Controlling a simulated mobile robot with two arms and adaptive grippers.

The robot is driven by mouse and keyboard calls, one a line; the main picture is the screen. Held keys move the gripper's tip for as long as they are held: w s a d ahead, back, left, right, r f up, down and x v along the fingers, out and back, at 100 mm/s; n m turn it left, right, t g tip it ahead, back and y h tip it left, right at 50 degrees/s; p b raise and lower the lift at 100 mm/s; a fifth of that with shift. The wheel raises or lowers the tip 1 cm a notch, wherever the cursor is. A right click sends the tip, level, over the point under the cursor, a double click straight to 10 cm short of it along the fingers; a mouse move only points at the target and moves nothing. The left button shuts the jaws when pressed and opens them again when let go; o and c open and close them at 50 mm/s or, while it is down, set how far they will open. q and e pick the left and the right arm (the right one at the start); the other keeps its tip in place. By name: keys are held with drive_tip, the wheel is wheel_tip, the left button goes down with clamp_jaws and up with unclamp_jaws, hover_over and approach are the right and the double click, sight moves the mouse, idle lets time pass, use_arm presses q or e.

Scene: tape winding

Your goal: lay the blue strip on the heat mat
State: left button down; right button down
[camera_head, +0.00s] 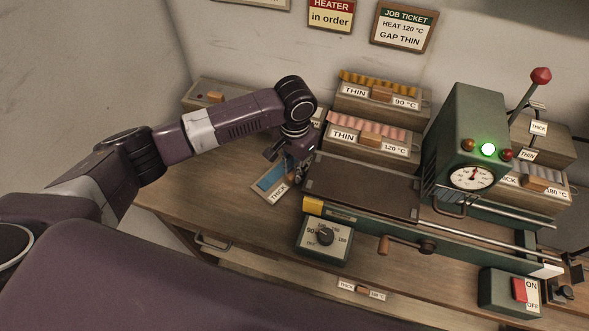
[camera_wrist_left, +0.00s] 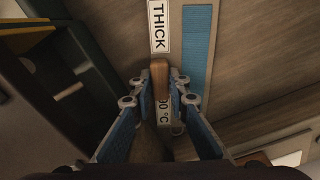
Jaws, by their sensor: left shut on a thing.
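The blue strip (camera_head: 270,179) lies in a flat, light-framed holder labelled THICK (camera_head: 278,192), left of the heating machine. In the left wrist view the blue strip (camera_wrist_left: 197,48) runs beside the THICK label (camera_wrist_left: 158,25). My left gripper (camera_head: 293,168) is at the holder's right end. In the wrist view its fingers (camera_wrist_left: 157,90) are shut on the holder's wooden handle (camera_wrist_left: 160,78), between the THICK and 90 °C labels. The heat mat, a dark brown plate (camera_head: 360,187), lies bare on the machine bed, right of the gripper.
Boxes of orange strips (camera_head: 378,80) and pink strips (camera_head: 370,128) stand behind the mat. A green press head (camera_head: 465,135) with a lit green lamp stands at its right. A dial box (camera_head: 325,238) and an ON/OFF switch (camera_head: 520,290) are in front. Bare bench shows left of the holder.

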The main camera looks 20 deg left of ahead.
use_arm(q)
drive_tip(key=shift+f, duration=0.1)
drive_tip(key=c, duration=1.8)
unclamp_jaws()
drive_tip(key=shift+c, duration=0.2)
